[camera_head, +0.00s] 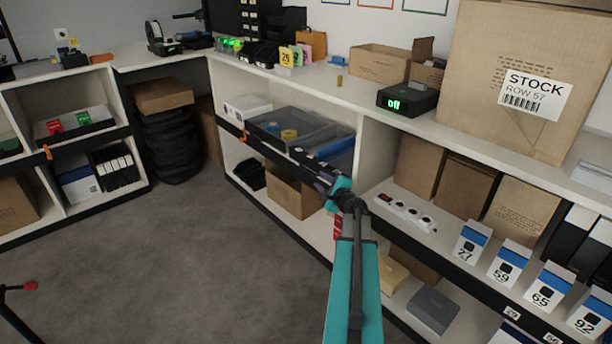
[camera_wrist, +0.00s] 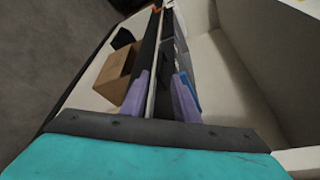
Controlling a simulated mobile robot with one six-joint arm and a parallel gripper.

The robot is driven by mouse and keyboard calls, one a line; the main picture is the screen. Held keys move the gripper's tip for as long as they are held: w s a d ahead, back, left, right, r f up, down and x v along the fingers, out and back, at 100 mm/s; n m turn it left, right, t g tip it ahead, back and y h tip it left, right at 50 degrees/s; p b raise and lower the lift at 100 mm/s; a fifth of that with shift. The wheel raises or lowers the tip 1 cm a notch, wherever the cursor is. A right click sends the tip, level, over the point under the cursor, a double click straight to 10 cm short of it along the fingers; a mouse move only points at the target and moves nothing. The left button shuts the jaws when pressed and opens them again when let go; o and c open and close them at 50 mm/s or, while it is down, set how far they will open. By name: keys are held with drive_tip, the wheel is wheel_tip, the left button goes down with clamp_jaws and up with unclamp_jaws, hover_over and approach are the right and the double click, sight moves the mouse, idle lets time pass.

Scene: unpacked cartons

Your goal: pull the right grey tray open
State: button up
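The right grey tray (camera_head: 266,127) sits in the upper bay of the middle shelf unit, with a yellow roll and blue items in or beside it. A dark strip runs along the front of this bay, with an orange piece (camera_head: 244,137) at its left end. My gripper (camera_head: 328,186) is near the right end of that strip. In the wrist view its two purple fingers (camera_wrist: 161,97) stand apart, with the dark and pale shelf or tray edges running between and beyond them. I cannot tell whether they touch anything.
A cardboard box (camera_head: 290,192) stands in the bay below. A white power strip (camera_head: 404,212) and numbered cartons (camera_head: 508,262) fill the bays to the right. Another tray (camera_head: 75,124) with red and green items is in the left shelf. The grey floor (camera_head: 170,250) is open.

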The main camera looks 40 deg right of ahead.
sight(310, 172)
drive_tip(key=shift+w, duration=0.1)
idle(0.3)
drive_tip(key=shift+b+x, duration=0.55)
drive_tip(key=shift+x, duration=6.25)
drive_tip(key=shift+f, duration=0.1)
clamp_jaws()
